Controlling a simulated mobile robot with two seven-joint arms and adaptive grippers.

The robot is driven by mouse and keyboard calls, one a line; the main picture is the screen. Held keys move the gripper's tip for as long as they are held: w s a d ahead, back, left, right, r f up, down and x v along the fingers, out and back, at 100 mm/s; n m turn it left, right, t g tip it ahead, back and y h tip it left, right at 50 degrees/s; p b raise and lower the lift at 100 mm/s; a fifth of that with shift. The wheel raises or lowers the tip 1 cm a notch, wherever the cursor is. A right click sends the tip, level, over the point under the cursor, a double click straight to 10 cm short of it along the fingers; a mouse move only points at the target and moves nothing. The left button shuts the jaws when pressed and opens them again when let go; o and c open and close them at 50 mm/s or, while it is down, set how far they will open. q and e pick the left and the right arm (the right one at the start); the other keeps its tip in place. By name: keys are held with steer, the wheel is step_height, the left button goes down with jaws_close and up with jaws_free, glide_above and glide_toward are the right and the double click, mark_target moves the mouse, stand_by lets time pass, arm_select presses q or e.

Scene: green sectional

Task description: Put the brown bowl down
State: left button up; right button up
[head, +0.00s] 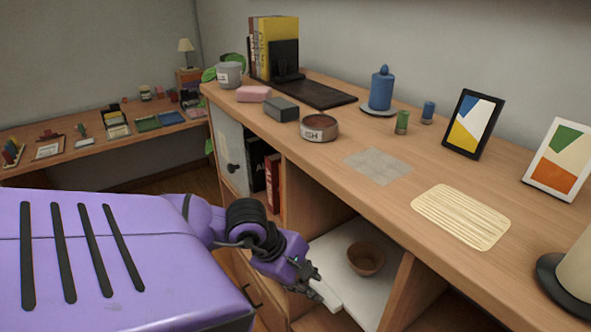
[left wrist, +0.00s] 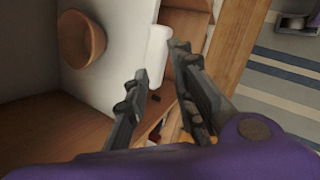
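The brown bowl (head: 366,259) sits upright on a white surface inside the open compartment under the counter. It also shows in the left wrist view (left wrist: 82,38), toward the upper left. My left gripper (head: 328,291) is at the front of that compartment, to the left of the bowl and apart from it. My right gripper is in neither view.
The white surface (head: 335,250) has free room around the bowl. A wooden divider (head: 402,285) stands to its right. The countertop above holds a round tin (head: 319,128), a grey mat (head: 378,165) and a striped mat (head: 460,216). Books (head: 272,182) stand in the compartment to the left.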

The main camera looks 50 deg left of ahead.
arm_select(q)
steer(key=s+d+f+n+t+h, duration=0.1)
steer(key=s+d+n+t+h, duration=0.1)
steer(key=d+n+h, duration=0.35)
steer(key=s+d+n+t+h, duration=0.2)
steer(key=d+n+t, duration=0.1)
steer(key=d+n, duration=0.5)
steer(key=s+a+f+n+t+y, duration=0.1)
steer(key=s+a+f+n+y, duration=0.2)
steer(key=n, duration=0.6)
steer(key=s+a+f+n+t+y, duration=0.1)
steer(key=f+n+y, duration=0.3)
steer(key=n, duration=0.5)
steer(key=s+a+f+n+y, duration=0.25)
steer(key=f+n, duration=0.25)
steer(key=n, duration=0.4)
steer(key=s+d+f+n+g, duration=0.4)
steer(key=s+d+f+n, duration=0.2)
steer(key=s+f+n, duration=0.3)
steer(key=shift+s+d+f, duration=0.35)
steer(key=shift+s+f, duration=0.15)
steer(key=shift+s, duration=0.1)
